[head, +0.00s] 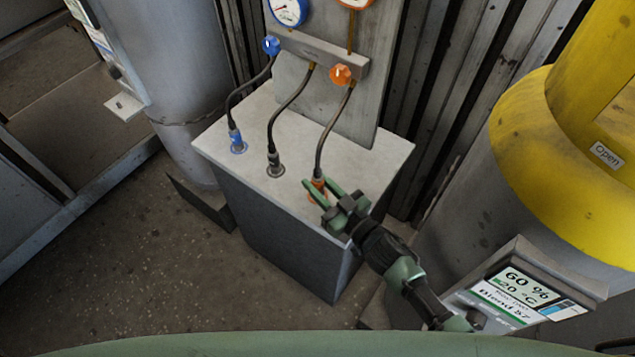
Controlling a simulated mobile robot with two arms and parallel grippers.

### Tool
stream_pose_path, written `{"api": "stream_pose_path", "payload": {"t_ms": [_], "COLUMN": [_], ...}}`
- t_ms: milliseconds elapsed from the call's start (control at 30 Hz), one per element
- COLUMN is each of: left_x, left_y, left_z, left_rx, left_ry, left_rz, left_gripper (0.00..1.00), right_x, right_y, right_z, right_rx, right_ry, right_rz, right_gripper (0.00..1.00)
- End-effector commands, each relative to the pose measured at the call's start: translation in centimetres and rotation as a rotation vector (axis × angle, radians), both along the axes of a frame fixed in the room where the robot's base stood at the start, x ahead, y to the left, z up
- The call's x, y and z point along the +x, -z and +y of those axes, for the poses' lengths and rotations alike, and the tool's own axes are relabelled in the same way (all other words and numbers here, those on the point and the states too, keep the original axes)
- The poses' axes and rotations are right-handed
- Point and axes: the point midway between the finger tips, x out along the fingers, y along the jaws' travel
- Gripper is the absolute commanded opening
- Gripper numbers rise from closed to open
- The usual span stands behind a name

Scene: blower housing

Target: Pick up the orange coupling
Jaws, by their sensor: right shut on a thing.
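The orange coupling (318,184) stands at the lower end of the right hose, at the right part of the pedestal top (295,160). My right gripper (318,193) comes in from the lower right and is shut on the orange coupling. Its green fingers lie on either side of the coupling and hide part of it. I cannot tell whether the coupling is clear of the pedestal top. My left gripper is not in view.
A blue coupling (237,141) and a dark coupling (274,163) stand on the pedestal to the left. Hoses run up to a manifold (318,52) with blue and orange knobs and gauges. A yellow and grey tank (560,160) with a display (520,290) stands right; a grey cylinder (180,70) stands left.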

Motion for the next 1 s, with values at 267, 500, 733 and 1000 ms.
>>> {"api": "stream_pose_path", "payload": {"t_ms": [267,500,733,1000], "left_x": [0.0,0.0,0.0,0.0], "left_y": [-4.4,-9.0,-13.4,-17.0], "left_z": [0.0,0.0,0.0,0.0], "left_rx": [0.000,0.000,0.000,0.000], "left_ry": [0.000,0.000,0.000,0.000], "left_rz": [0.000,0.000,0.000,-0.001], "left_gripper": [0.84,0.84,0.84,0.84], "right_x": [0.1,0.0,0.1,0.0], "right_y": [-4.6,-9.3,-13.8,-17.5], "right_z": [0.0,0.0,0.0,0.0], "right_rx": [0.002,0.001,0.001,0.001], "right_ry": [-0.001,-0.002,-0.001,-0.001], "right_rz": [-0.002,-0.003,-0.003,-0.002], "right_gripper": [0.00,0.00,0.00,0.00]}}
